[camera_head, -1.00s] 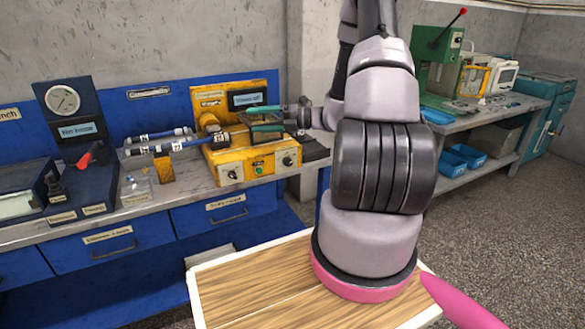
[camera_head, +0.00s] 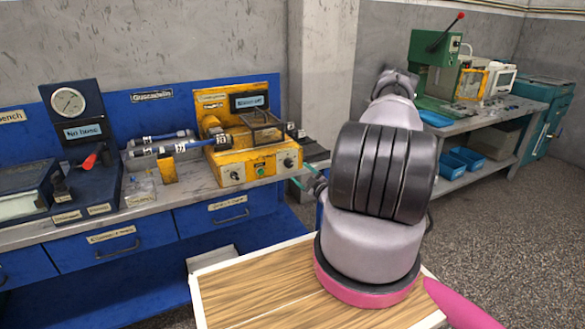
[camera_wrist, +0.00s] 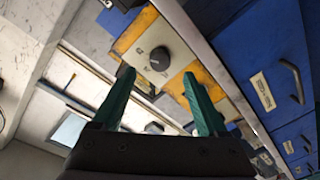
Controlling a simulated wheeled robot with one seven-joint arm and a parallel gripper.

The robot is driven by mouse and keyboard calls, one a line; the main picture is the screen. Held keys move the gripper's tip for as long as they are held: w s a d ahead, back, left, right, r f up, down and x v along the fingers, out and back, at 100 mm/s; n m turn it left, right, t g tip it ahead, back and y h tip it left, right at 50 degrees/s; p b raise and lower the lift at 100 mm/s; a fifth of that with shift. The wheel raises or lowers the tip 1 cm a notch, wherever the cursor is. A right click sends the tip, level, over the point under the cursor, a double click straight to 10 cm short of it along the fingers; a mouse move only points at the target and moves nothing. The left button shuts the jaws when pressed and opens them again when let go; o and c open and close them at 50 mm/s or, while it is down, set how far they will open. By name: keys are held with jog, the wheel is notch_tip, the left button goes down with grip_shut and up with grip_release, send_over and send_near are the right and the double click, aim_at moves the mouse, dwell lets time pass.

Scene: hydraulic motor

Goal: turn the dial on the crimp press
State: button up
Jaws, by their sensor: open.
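The crimp press (camera_head: 228,160) is the yellow machine on the bench, with a display on its back panel and a dark cage on top. Its front has a left dial (camera_head: 234,174) and a right dial (camera_head: 288,162), with small green buttons between them. My gripper (camera_head: 300,176) is open and empty, its green fingers just in front of the press's right end, near the right dial. In the wrist view, a dark round dial (camera_wrist: 160,58) on a pale plate shows just beyond and between the open fingertips (camera_wrist: 157,74). The fingers appear apart from it.
Blue-ended hoses (camera_head: 165,148) lie left of the press. A gauge stand (camera_head: 68,103) with a red-handled lever (camera_head: 90,160) stands further left. Blue drawers (camera_head: 225,213) lie under the bench edge. A wooden-topped surface (camera_head: 255,300) is in the foreground. Another bench with a green press (camera_head: 435,60) stands right.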

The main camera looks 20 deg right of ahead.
aim_at(291, 165)
jog(key=w, duration=0.7)
jog(key=shift+a, duration=0.35)
grip_shut()
